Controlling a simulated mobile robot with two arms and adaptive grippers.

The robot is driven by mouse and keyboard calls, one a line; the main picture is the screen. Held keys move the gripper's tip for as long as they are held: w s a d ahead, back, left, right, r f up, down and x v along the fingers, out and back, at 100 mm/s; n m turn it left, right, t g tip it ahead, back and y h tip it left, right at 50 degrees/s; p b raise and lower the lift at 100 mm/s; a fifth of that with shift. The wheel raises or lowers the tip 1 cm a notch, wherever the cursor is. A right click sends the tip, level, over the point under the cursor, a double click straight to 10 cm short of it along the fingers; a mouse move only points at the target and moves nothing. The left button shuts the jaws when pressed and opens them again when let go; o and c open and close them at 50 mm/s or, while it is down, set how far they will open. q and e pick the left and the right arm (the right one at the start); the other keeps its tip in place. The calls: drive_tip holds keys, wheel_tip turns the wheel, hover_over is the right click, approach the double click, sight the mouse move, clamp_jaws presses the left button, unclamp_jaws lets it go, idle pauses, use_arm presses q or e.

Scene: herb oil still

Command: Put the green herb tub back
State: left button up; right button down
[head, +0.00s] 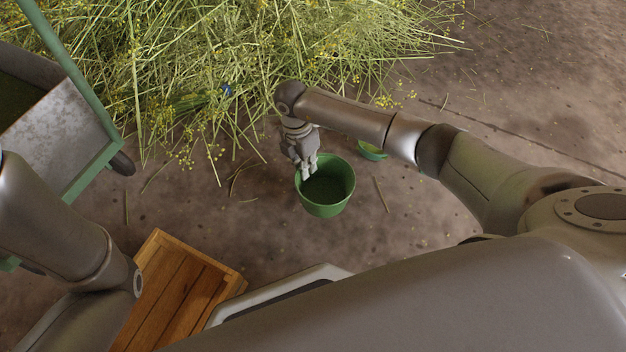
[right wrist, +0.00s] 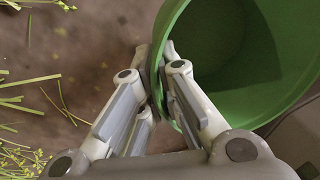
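The green herb tub (head: 325,207) is in the middle of the head view, its open top facing up and its inside looking empty. In the right wrist view the tub (right wrist: 290,60) fills the upper right. My right gripper (head: 309,170) is at the tub's far left rim. In the wrist view its fingers (right wrist: 166,80) lie on both sides of the tub's wall, one outside and one inside, closed on it. I cannot tell whether the tub touches the ground. My left arm shows at lower left, but its gripper is out of view.
A large heap of cut yellow-flowered herbs (head: 220,60) covers the ground at the back. A smaller green bowl (head: 372,151) sits behind my right forearm. A metal cart with a green frame (head: 95,170) stands at left, a wooden crate (head: 175,290) at lower left. Bare soil lies around the tub.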

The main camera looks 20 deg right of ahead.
sight(314, 180)
drive_tip(key=shift+d+f+b, duration=0.6)
drive_tip(key=shift+d+f, duration=0.25)
drive_tip(key=shift+f, duration=0.3)
wheel_tip(314, 180, down, 3)
drive_tip(key=shift+d+f+b, duration=0.1)
drive_tip(key=shift+f+b, duration=0.05)
drive_tip(key=shift+b, duration=1)
drive_tip(key=c, duration=1.6)
unclamp_jaws()
drive_tip(key=shift+c, duration=0.2)
